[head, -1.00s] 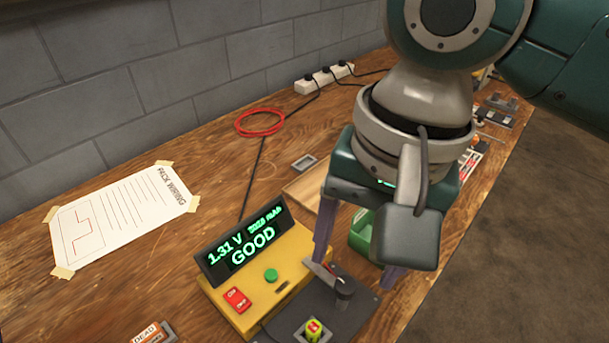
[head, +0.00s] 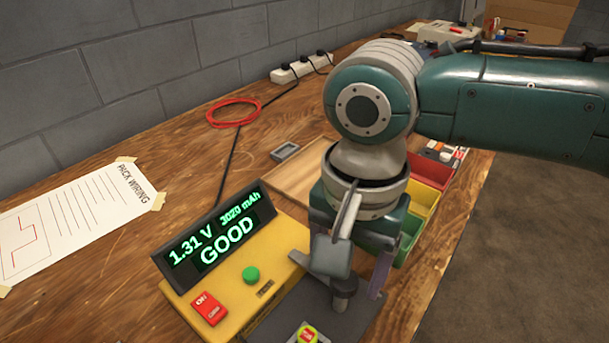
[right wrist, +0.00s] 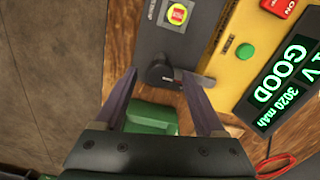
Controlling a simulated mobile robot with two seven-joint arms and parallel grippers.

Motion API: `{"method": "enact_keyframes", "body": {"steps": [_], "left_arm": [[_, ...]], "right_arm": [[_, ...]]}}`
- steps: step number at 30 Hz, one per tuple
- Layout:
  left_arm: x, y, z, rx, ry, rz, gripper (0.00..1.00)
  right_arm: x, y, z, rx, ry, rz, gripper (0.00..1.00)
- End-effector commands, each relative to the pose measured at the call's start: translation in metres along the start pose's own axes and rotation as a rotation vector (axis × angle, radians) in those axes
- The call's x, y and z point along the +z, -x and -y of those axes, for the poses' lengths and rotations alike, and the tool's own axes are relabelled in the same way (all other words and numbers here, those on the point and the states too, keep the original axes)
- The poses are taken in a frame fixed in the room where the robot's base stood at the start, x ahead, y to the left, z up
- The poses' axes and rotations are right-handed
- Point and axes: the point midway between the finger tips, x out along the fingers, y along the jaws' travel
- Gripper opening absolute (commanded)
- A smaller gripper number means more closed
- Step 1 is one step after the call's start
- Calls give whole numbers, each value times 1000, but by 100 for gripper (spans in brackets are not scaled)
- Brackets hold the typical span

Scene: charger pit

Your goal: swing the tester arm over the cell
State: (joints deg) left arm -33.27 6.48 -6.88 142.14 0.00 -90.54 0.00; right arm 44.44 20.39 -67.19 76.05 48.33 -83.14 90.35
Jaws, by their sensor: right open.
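The grey tester arm (head: 318,265) sits on a dark round post (head: 344,291) on the tester's dark plate. It points toward the yellow tester, off to one side of the cell (head: 307,335), which is cut by the head view's lower edge. In the right wrist view the cell (right wrist: 178,14) lies in its holder, and the arm (right wrist: 198,80) reaches from its pivot (right wrist: 160,72) to the yellow housing. My right gripper (right wrist: 158,76) is open, its fingers on either side of the pivot. Whether a finger touches the arm I cannot tell. My left gripper is not in view.
The yellow tester (head: 262,290) has a display (head: 215,237) reading GOOD, a green button (head: 251,275) and a red switch (head: 209,308). Green, yellow (head: 424,205) and red bins stand behind my right gripper. A taped wiring sheet (head: 75,220) lies at left.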

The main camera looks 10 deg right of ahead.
Motion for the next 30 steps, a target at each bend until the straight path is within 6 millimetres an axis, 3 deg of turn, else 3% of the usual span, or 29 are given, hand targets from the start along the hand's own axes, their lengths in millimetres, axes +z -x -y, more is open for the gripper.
{"method": "enact_keyframes", "body": {"steps": [9, 27, 30], "left_arm": [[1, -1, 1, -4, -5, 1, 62], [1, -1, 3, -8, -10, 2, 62], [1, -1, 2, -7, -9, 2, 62]], "right_arm": [[0, -3, 0, 0, 1, 0, 70], [0, -2, 0, 0, 1, 0, 2], [0, -2, 0, 0, 1, 0, 0]]}}
